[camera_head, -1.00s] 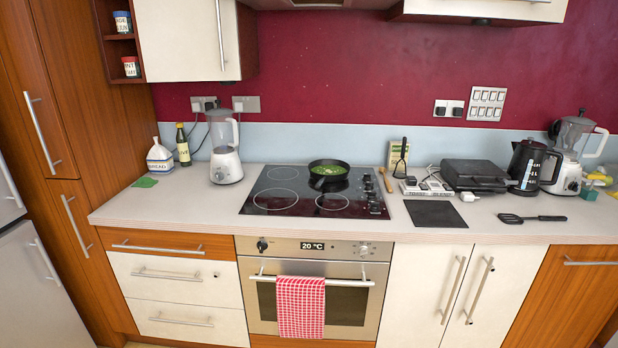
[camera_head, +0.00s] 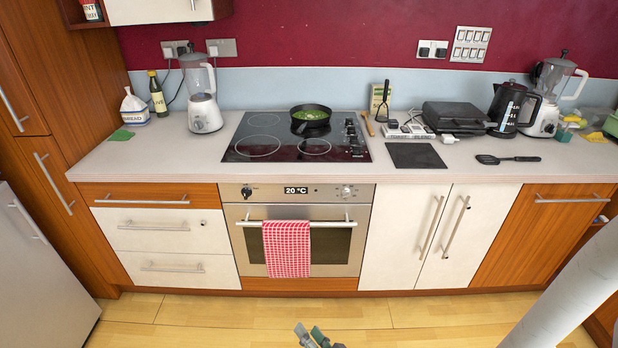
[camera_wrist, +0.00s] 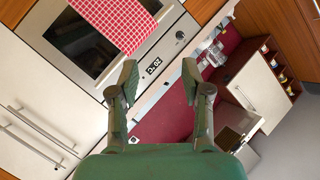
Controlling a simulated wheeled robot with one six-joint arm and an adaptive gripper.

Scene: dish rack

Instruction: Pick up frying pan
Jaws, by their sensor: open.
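A black frying pan (camera_head: 298,126) with green food inside (camera_head: 311,115) stands on the black glass hob (camera_head: 240,150), toward its back right. In the head view my gripper (camera_head: 318,337) shows only at the bottom edge, low in front of the oven and well away from the pan. In the wrist view my gripper (camera_wrist: 159,85) has its two green fingers spread apart with nothing between them. The wrist picture is strongly tilted and shows the oven front and cupboards; I cannot make out the pan there.
A blender (camera_head: 203,100) stands left of the hob. A wooden spoon (camera_head: 368,124), a black board (camera_head: 415,156), a black grill (camera_head: 455,115) and a kettle (camera_head: 507,108) are to its right. A red checked towel (camera_head: 287,250) hangs on the oven handle. The floor (camera_head: 200,320) in front is clear.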

